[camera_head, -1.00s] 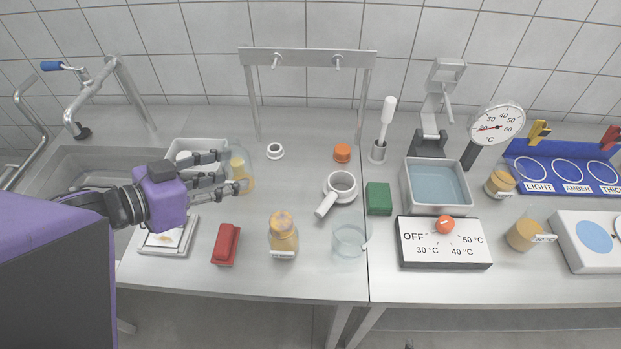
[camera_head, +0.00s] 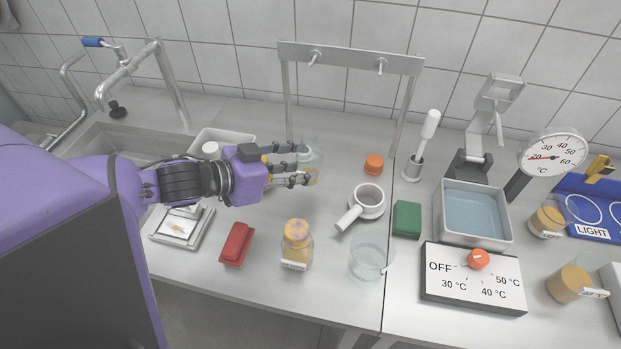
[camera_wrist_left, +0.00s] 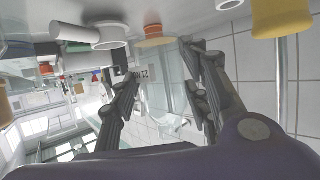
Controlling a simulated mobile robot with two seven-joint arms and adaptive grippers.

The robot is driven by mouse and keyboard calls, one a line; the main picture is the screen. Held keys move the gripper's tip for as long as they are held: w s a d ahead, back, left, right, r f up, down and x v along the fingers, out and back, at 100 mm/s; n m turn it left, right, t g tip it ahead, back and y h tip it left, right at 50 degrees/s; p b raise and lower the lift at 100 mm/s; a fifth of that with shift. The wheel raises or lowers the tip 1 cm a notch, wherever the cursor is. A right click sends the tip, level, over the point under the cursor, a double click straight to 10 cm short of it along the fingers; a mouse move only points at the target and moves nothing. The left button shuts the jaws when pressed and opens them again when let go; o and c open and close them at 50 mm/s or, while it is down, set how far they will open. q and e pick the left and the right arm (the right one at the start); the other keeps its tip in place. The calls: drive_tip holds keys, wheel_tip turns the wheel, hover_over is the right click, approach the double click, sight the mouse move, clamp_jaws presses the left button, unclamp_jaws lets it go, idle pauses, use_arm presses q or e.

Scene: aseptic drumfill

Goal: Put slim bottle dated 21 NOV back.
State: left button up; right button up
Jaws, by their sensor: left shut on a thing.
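My left gripper (camera_head: 303,164) is shut on a clear, slim glass bottle (camera_head: 310,151), held over the back left of the worktop. A yellowish thing (camera_head: 268,187) shows partly behind the gripper. Another bottle (camera_head: 297,243) with amber content and a white label stands upright at the front, its label unreadable here. My right gripper is out of view.
A steel rail frame (camera_head: 350,55) stands behind the gripper. An orange cap (camera_head: 374,164), white handled cup (camera_head: 368,201), green block (camera_head: 407,218), glass beaker (camera_head: 370,258) and red block (camera_head: 236,244) stand around. A white tray (camera_head: 225,135) is at the left. A water bath (camera_head: 474,213) is right.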

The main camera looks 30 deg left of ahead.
sight(306, 171)
use_arm(q)
drive_tip(key=w+f, duration=0.2)
drive_tip(key=f, duration=0.1)
drive_tip(key=shift+w+d+f, duration=0.15)
drive_tip(key=shift+w+d, duration=0.15)
drive_tip(key=shift+d, duration=0.05)
wheel_tip(306, 171, down, 3)
drive_tip(key=shift+w+f+b, duration=0.15)
drive_tip(key=shift+f+b, duration=0.05)
drive_tip(key=shift+b, duration=0.2)
drive_tip(key=shift+r, duration=0.1)
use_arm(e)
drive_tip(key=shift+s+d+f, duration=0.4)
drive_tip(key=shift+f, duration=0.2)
use_arm(q)
drive_tip(key=o, duration=0.8)
drive_tip(key=shift+f, duration=0.25)
drive_tip(key=shift+c, duration=0.2)
drive_tip(key=o, duration=0.5)
drive_tip(key=shift+c, duration=0.2)
